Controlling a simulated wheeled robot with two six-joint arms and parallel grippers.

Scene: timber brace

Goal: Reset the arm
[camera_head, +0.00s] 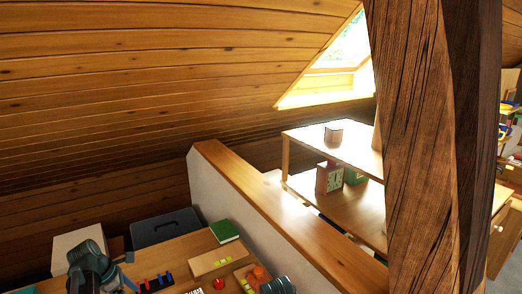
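A grey-teal jointed part of my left arm (90,262) rises from the bottom edge at the lower left, over the desk. Small dark parts extend from it to the right, but its gripper jaws cannot be made out clearly. A grey ribbed part, which looks like part of my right arm (278,286), shows at the bottom edge right of the desk's middle. No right gripper fingers show. Nothing held can be seen.
A wood-capped low wall (270,212) and a thick timber post (418,150) stand to the right.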

